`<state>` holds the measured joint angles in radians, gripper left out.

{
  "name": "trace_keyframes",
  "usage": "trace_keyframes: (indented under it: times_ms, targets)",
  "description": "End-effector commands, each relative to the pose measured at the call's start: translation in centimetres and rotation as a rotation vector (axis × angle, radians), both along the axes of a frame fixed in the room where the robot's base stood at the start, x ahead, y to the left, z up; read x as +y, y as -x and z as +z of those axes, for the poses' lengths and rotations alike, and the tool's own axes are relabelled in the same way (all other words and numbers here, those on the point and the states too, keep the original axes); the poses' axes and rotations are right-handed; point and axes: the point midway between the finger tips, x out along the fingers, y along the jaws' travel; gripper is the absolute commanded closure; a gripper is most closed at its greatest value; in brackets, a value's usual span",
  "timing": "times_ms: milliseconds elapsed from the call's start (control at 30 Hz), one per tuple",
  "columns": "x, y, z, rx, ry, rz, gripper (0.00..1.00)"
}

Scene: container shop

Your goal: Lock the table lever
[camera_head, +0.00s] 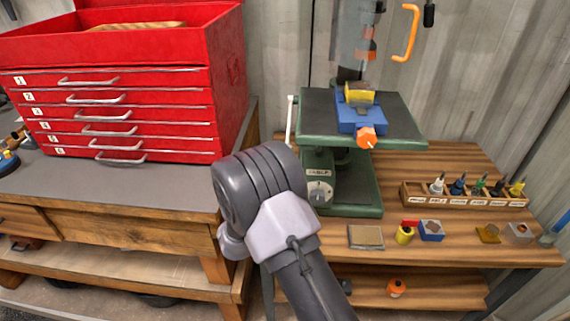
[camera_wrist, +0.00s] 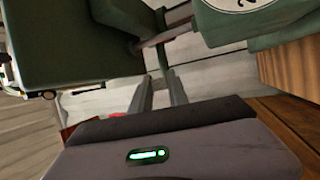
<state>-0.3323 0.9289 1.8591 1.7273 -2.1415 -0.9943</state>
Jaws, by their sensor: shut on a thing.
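The green drill press table (camera_head: 405,125) stands on the workbench, with its label plate and round dial below. In the head view, my wrist hides the gripper and this lever. A pale upright handle (camera_head: 290,118) shows at the table's left edge; I cannot tell whether it is connected to the lever.
A blue vise (camera_head: 355,115) with an orange knob sits on the drill press table. A red tool chest (camera_head: 125,100) stands on the left bench. A wooden rack (camera_head: 415,197) of several bottles and small parts lies on the right bench. The table's underside is close to my gripper.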

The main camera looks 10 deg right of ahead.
Motion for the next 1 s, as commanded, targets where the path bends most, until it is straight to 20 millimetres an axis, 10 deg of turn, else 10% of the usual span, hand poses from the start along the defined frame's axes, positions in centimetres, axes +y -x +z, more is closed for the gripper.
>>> trace_keyframes:
  times_ms: [167, 200, 300, 667, 1000]
  targets:
    - [-0.1, 0.1, -0.2, 0.006, -0.003, -0.001, 1.0]
    - [-0.1, 0.1, -0.3, 0.007, -0.003, -0.001, 0.78]
    - [-0.1, 0.1, -0.3, 0.007, -0.003, -0.001, 0.58]
    - [0.2, 0.3, -0.3, 0.006, -0.002, -0.001, 0.58]
    - [5.6, 6.1, -2.9, 0.008, 0.0, 0.004, 0.58]
